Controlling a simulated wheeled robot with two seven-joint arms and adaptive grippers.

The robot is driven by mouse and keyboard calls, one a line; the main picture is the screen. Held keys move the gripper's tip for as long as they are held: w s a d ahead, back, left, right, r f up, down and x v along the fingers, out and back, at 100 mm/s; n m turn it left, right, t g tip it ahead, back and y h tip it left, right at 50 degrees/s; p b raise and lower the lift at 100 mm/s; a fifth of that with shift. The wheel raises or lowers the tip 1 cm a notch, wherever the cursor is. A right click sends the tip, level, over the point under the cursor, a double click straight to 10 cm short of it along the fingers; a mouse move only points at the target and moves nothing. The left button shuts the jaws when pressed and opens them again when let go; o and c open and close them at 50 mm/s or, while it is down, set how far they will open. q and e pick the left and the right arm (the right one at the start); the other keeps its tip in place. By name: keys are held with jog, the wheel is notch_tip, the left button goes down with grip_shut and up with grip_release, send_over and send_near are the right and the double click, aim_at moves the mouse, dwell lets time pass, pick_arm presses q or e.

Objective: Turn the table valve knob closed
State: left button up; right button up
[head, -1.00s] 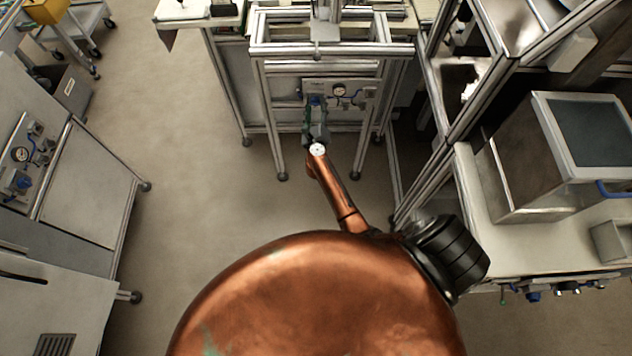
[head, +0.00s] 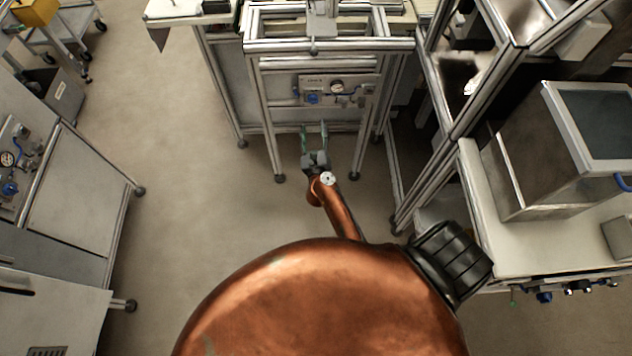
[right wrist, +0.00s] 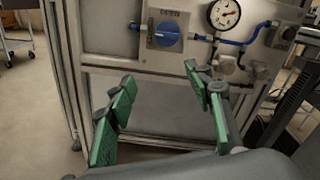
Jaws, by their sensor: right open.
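The blue valve knob (head: 312,98) sits on the left part of a metal panel (head: 350,80) on the front of the table frame. It also shows in the right wrist view (right wrist: 167,34), on a pale plate, with nothing touching it. Which way its handle points is hard to tell. My right gripper (head: 314,126) is open and empty, below the knob and apart from it. In the right wrist view its green-padded fingers (right wrist: 158,75) stand wide apart, with the knob beyond and above them. My left gripper is in neither view.
A pressure gauge (right wrist: 224,14) and blue tubing sit right of the knob. Aluminium table legs (head: 268,130) stand on both sides. A shelf frame (head: 440,130) and a bench with a metal box (head: 520,160) are at right. Open floor (head: 180,130) lies to the left.

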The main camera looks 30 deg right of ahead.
jog(key=s+a+f+n+y, duration=0.1)
jog(key=s+f+n, duration=0.2)
jog(key=f+n, duration=0.2)
jog(key=s+a+f+n+g+y, duration=0.1)
jog(key=s+a+f+n+y, duration=0.1)
jog(key=f+n, duration=0.3)
jog(key=s+a+f+n+y, duration=0.2)
jog(key=s+f+n, duration=0.2)
jog(key=f, duration=0.8)
jog(key=shift+n+g, duration=0.3)
jog(key=shift+n, duration=0.1)
jog(key=shift+s, duration=0.1)
